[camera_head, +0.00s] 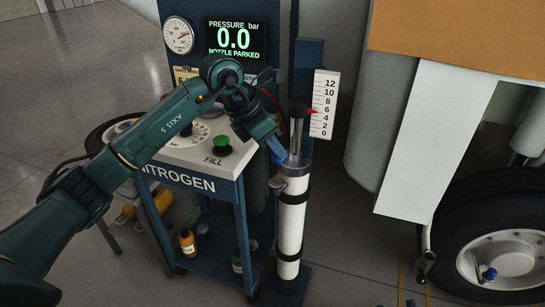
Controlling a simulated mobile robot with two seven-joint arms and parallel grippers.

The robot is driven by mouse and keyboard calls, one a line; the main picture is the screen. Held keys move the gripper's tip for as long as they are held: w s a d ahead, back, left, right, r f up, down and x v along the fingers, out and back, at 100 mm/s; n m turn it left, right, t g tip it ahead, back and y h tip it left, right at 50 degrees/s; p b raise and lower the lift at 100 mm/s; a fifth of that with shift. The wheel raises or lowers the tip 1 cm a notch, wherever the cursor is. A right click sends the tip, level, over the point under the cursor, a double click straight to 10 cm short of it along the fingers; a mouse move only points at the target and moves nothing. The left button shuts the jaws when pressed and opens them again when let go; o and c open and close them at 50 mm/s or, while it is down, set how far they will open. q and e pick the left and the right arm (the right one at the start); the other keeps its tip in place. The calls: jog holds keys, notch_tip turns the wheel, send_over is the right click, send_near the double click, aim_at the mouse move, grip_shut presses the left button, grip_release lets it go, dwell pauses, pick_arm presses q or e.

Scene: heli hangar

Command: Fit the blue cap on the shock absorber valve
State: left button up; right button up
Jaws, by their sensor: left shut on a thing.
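The shock absorber (291,215) is a white upright cylinder with black bands and a bright rod at its top, standing on a dark blue stand. A small grey fitting that looks like its valve (277,182) sticks out on its left side near the top. My left gripper (275,143) points down and right, just above and left of that fitting. It is shut on a small blue piece that looks like the blue cap (278,152). The cap appears above the valve, apart from it; the fingers partly hide it. My right gripper is not in view.
A nitrogen cart (190,180) with a green FILL button (222,143) stands under my left arm. Its display (235,38) reads 0.0 bar, nozzle parked. A white scale (324,104) stands beside the rod. A wheel (505,255) is at the right.

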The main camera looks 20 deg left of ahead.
aim_at(273, 157)
pick_arm(q)
jog(key=shift+w+a+n, duration=0.1)
jog(key=shift+w+n, duration=0.1)
jog(key=shift+n, duration=0.1)
jog(key=shift+f+b, duration=0.5)
jog(key=shift+f, duration=0.05)
notch_tip(273, 157, down, 4)
jog(key=b, duration=0.3)
jog(key=shift+f, duration=0.3)
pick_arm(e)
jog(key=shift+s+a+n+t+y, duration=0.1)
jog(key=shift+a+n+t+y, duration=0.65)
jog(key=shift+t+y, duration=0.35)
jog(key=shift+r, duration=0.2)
pick_arm(q)
jog(key=shift+r, duration=0.15)
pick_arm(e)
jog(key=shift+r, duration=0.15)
pick_arm(q)
jog(key=shift+r+p, duration=0.5)
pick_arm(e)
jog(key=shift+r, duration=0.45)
pick_arm(q)
jog(key=shift+r+p, duration=0.25)
jog(key=shift+p, duration=0.05)
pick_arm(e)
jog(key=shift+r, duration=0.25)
